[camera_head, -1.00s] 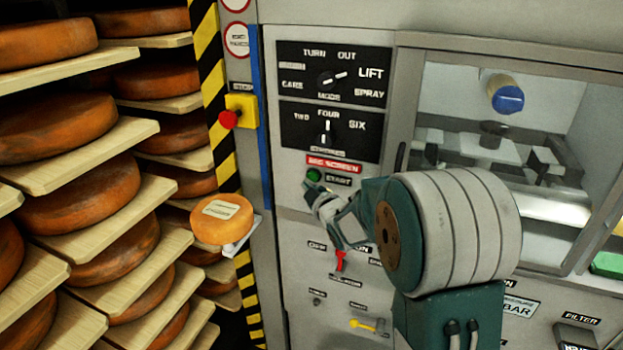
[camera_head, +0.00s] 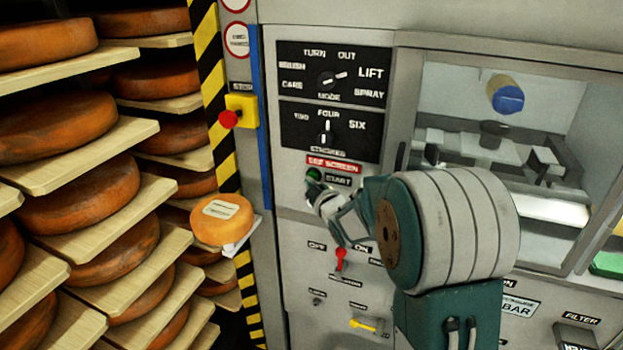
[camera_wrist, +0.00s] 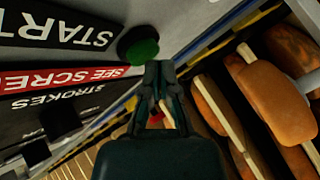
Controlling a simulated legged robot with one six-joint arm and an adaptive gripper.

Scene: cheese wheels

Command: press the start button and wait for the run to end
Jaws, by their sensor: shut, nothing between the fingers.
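The green start button (camera_head: 313,174) sits on the grey machine panel, left of the START label (camera_head: 338,181). It also shows in the wrist view (camera_wrist: 138,46) as a dark green round button. My gripper (camera_head: 312,188) is shut and empty, with its fingertips just below the button in the head view. In the wrist view my fingertips (camera_wrist: 158,70) lie close beside the button's edge. I cannot tell whether they touch it. A red SEE SCREEN label (camera_head: 334,165) is above the button. No screen readout is visible.
A red stop button (camera_head: 229,118) on a yellow box is left of the panel. Mode (camera_head: 327,79) and strokes (camera_head: 327,138) knobs are above. A red switch (camera_head: 341,258) is below. One cheese wheel (camera_head: 221,220) juts out beside racks of several wheels.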

